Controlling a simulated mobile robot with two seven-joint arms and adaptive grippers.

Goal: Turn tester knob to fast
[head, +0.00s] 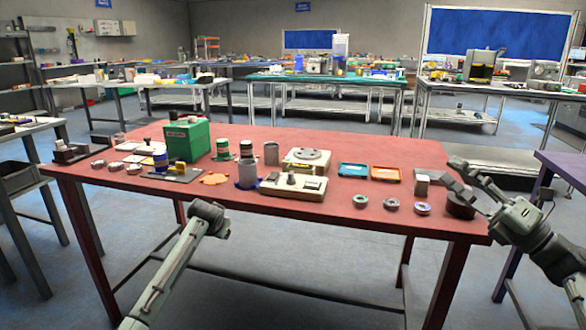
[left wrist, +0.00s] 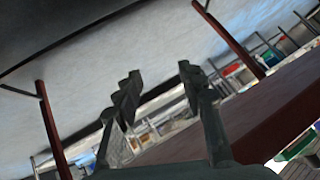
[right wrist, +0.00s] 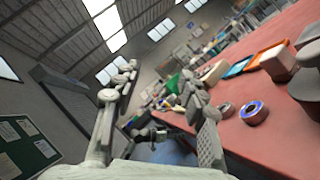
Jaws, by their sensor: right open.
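A beige box-shaped device (head: 295,186) with small dark parts on top stands near the front middle of the red table; it may be the tester. Its knob and markings are too small to read. Behind it is another beige device (head: 307,156) with a round disc on top. My right gripper (head: 452,173) is open and empty at the table's right end, well apart from both devices; its spread fingers show in the right wrist view (right wrist: 158,72). My left arm ends before the table's front edge. The left wrist view shows the left gripper (left wrist: 160,72) open and empty, below table level.
Blue (head: 354,170) and orange (head: 386,173) trays lie right of the devices. Several tape rings and a dark roll (head: 460,206) sit near the front right edge.

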